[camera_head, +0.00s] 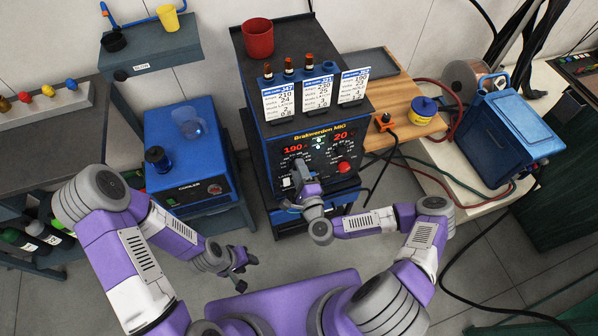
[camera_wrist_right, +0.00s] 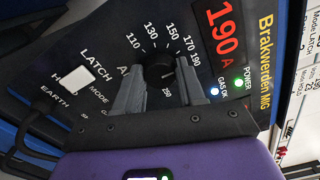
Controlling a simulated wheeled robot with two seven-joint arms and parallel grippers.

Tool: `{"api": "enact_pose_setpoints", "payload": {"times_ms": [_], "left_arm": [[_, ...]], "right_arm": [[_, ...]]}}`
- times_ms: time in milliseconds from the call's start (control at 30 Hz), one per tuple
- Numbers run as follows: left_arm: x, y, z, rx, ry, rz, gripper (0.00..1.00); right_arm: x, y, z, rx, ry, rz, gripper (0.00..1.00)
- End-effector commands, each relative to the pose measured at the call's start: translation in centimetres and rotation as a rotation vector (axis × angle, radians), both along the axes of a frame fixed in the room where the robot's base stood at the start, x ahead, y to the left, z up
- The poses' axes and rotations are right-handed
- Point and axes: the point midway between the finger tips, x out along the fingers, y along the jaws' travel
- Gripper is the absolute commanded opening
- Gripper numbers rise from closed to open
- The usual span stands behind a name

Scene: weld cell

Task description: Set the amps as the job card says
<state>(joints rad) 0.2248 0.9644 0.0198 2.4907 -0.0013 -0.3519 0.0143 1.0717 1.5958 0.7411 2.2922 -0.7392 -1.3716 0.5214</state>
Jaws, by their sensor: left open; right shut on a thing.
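The welder (camera_head: 318,140), marked Brakwerden MIG, has a black front panel with two red displays. The amps display (camera_wrist_right: 224,40) reads 190 A. The black amps knob (camera_wrist_right: 160,72) sits inside a printed scale; 110, 130, 150, 170, 190 and 250 are legible. My right gripper (camera_head: 302,178) is at the panel, its fingers on both sides of the knob and shut on it. Three job cards (camera_head: 284,101) stand on the welder; the left one shows 210 and the middle one 230. My left gripper (camera_head: 243,271) hangs open and empty, low over the floor.
A red knob (camera_head: 344,167) and a second display reading 20 are right of the amps knob. A white LATCH/HOLD switch (camera_wrist_right: 76,79) is beside it. A red cup (camera_head: 258,38) stands on top. The blue cooler (camera_head: 190,160) is left, a wooden bench (camera_head: 385,100) right.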

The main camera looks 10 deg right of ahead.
Motion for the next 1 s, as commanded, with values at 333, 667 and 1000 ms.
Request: {"api": "enact_pose_setpoints", "payload": {"times_ms": [333,667,1000], "left_arm": [[0.0,0.0,-0.68,0.0,0.0,0.0,0.43],[0.0,0.0,-0.8,0.0,0.0,0.0,0.43],[0.0,0.0,-0.79,0.0,0.0,0.0,0.43]], "right_arm": [[0.02,-0.05,0.03,0.18,0.012,-0.001,0.09],[0.01,-0.02,0.09,0.227,0.017,0.0,0.09],[0.02,-0.02,0.1,0.227,0.017,0.001,0.42]]}}
